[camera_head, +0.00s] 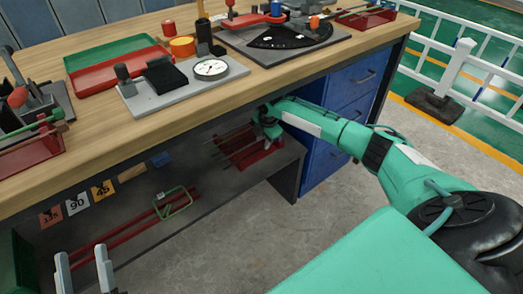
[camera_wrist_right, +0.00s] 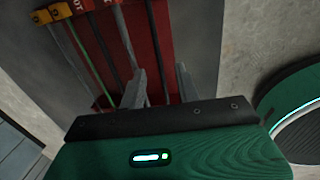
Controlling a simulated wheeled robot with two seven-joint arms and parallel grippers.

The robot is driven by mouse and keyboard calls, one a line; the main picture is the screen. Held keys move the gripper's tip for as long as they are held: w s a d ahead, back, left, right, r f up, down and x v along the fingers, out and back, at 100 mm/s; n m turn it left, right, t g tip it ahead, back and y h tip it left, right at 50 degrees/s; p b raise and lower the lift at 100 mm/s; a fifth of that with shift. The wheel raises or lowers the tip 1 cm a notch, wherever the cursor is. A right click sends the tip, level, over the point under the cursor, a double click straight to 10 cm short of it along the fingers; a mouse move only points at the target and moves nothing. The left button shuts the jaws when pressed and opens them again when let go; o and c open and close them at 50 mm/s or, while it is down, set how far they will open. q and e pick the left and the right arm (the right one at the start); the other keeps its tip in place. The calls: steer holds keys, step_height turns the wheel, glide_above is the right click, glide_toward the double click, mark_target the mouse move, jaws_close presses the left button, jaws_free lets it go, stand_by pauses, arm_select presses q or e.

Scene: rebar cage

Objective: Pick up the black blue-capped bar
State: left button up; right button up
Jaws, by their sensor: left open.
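Several thin bars lie in a red rack (camera_wrist_right: 176,45) on the lower shelf; the rack also shows in the head view (camera_head: 247,150). In the right wrist view a dark bar (camera_wrist_right: 157,50) runs towards the space between my right fingers, beside other dark, grey and green bars. I cannot make out a blue cap on any of them. My right gripper (camera_wrist_right: 162,80) is over the rack with its fingers apart; in the head view its fingertips are hard to see. My left gripper (camera_head: 80,252) is open and empty at the lower left, away from the rack.
The wooden bench top (camera_head: 130,135) overhangs the lower shelf and carries a dial gauge (camera_head: 211,68), trays and tools. Blue drawers (camera_head: 350,85) stand right of the rack. A green frame (camera_head: 174,202) with red bars lies on the shelf. The floor in front is clear.

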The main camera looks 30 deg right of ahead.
steer(key=f, duration=0.2)
steer(key=shift+w+f+b, duration=0.3)
steer(key=shift+f+b, duration=0.1)
arm_select(q)
steer(key=r+t, duration=0.1)
steer(key=s+a+r+t, duration=0.1)
steer(key=r, duration=0.1)
steer(key=r+t, duration=0.1)
steer(key=shift+s+a+r, duration=0.15)
steer(key=shift+s+a, duration=0.1)
steer(key=shift+a, duration=0.05)
arm_select(e)
jaws_close()
